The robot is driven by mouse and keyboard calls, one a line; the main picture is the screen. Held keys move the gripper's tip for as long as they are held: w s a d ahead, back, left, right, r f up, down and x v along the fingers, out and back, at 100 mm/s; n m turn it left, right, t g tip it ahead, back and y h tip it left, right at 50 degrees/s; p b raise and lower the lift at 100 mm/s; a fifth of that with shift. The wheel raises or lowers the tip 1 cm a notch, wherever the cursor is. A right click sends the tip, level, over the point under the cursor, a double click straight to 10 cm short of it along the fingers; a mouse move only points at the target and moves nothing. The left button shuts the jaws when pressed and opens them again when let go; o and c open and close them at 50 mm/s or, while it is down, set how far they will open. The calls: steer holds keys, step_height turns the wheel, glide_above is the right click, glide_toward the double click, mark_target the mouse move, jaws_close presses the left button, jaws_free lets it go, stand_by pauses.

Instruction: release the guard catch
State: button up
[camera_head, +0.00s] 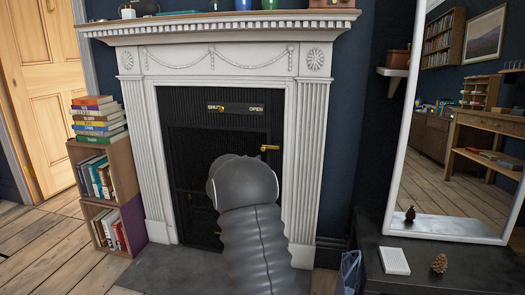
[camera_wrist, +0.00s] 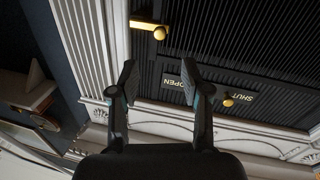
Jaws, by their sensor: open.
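The black fireplace guard (camera_head: 215,135) fills the white fireplace opening. A dark plate (camera_head: 240,108) near its top reads SHUT at left and OPEN at right. The catch's small brass knob (camera_head: 221,108) sits at the SHUT end. A brass lever handle (camera_head: 270,148) is lower right on the guard. The wrist view looks inverted; in it the knob (camera_wrist: 228,101) lies right of my gripper (camera_wrist: 159,82), and the handle (camera_wrist: 150,26) lies above it. My gripper is open, with nothing between its fingers. My arm hides it in the head view.
The white mantel (camera_head: 220,28) overhangs the guard and carries several ornaments. Wooden crates (camera_head: 88,150) with stacked books stand at left. A large mirror (camera_head: 403,130) and a dark table (camera_head: 455,275) with a pine cone (camera_head: 439,263) stand at right.

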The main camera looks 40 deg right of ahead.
mark_target(263, 149)
steer(key=p+x, duration=0.1)
steer(key=x, duration=1.1)
steer(key=shift+w+d, duration=0.15)
steer(key=shift+d, duration=0.2)
jaws_close()
